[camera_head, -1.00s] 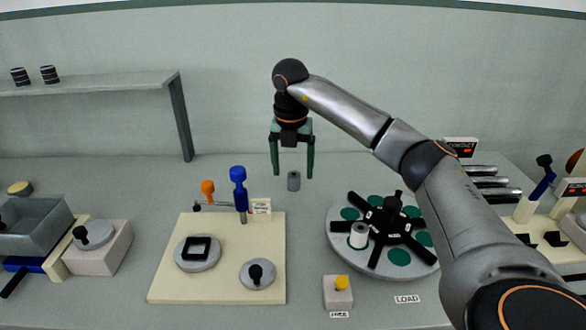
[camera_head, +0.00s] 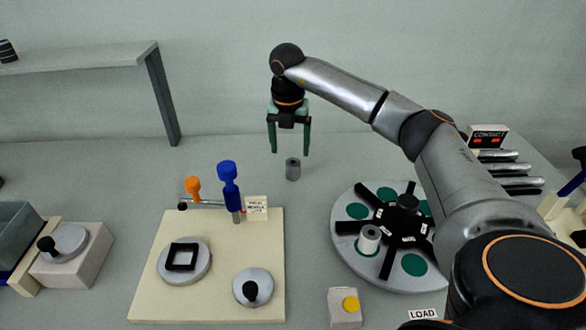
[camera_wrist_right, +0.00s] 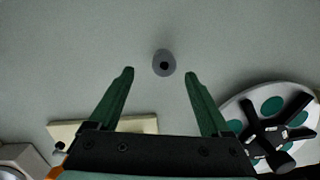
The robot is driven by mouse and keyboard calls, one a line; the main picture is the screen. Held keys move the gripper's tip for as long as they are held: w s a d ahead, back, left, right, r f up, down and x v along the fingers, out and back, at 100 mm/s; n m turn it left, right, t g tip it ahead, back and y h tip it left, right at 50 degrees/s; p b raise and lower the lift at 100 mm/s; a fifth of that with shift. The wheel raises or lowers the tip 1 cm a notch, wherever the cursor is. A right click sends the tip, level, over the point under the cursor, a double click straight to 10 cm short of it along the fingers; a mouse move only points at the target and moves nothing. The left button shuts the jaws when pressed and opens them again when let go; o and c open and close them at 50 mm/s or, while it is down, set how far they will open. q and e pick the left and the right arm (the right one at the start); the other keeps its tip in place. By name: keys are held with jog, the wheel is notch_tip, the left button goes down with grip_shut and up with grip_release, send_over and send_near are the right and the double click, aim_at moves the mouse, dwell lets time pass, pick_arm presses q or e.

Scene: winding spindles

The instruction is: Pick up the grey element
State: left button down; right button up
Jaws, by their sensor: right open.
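The grey element (camera_head: 293,169) is a small grey cylinder with a dark hole in its top. It stands upright on the table behind the cream board and the turntable. It also shows in the right wrist view (camera_wrist_right: 164,63), just beyond the fingertips and between their lines. My right gripper (camera_head: 290,152) points down with green fingers apart, above the element and not touching it. Its open fingers also show in the right wrist view (camera_wrist_right: 160,74), with nothing between them. My left gripper is not in view.
A round grey turntable (camera_head: 345,250) with green spots, black arms and a pale cylinder stands at right. A cream board (camera_head: 215,290) with blue and orange handled parts is at left. A shelf (camera_head: 90,60) stands at back left. The table around the element is clear.

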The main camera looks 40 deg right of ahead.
aim_at(293, 162)
jog(key=shift+d+f, duration=0.15)
jog(key=shift+f, duration=1)
jog(key=shift+d+f, duration=0.2)
jog(key=shift+f, duration=1)
jog(key=shift+d+f, duration=0.15)
jog(key=shift+f, duration=1)
grip_shut()
